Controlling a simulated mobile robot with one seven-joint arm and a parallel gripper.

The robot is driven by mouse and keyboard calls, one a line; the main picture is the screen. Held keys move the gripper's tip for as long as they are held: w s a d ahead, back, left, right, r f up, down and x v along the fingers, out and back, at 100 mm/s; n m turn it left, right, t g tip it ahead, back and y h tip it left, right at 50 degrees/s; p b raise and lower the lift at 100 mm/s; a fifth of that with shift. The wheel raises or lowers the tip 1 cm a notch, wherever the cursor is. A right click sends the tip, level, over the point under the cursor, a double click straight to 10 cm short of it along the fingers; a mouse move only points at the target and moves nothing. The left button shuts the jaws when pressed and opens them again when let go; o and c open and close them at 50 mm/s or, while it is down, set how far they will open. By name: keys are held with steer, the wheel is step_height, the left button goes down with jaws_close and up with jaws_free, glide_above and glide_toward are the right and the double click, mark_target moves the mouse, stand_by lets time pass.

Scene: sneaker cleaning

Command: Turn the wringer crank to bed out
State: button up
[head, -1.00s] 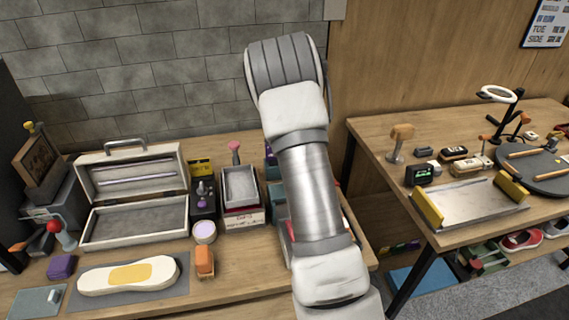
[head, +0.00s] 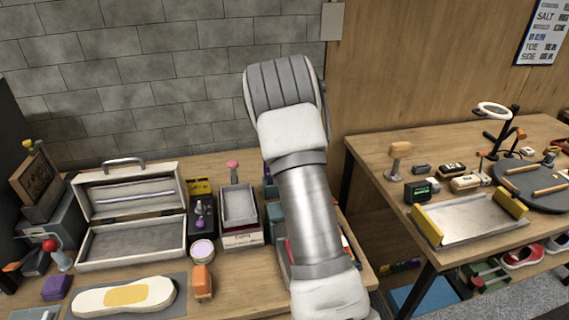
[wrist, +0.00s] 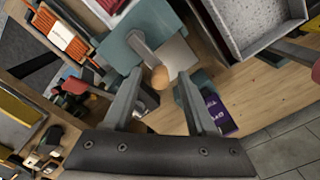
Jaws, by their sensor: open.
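The wringer shows in the wrist view as a teal body (wrist: 118,48). Its crank has a grey arm (wrist: 142,50) ending in a round wooden knob (wrist: 160,79). My gripper (wrist: 160,90) is open, with one finger on each side of the knob in the picture. I cannot tell whether either finger touches it. In the head view my arm covers most of the wringer area, and only teal parts (head: 277,231) show beside it. My gripper is hidden there.
A speckled grey tray (wrist: 265,20) is at the upper right of the wrist view. A purple box (wrist: 219,113) lies by the right finger. In the head view, an open case (head: 130,243) stands left, and a second table (head: 367,150) stands right.

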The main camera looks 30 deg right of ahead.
step_height(320, 180, up, 17)
steer(key=shift+p, duration=0.3)
stand_by(0.4)
steer(key=s+a+r+n+t, duration=0.3)
steer(key=s+a+r+n, duration=0.45)
steer(key=s+a, duration=0.65)
steer(key=s+a+f+n+t, duration=0.1)
steer(key=s+a+n, duration=0.1)
steer(key=s, duration=0.6)
steer(key=s+a+f+n+t, duration=0.1)
steer(key=s+a+f+n, duration=0.1)
steer(key=s, duration=0.5)
steer(key=a+n, duration=0.1)
steer(key=a, duration=0.1)
steer(key=shift+s+a+t, duration=0.3)
steer(key=shift+s+a, duration=0.1)
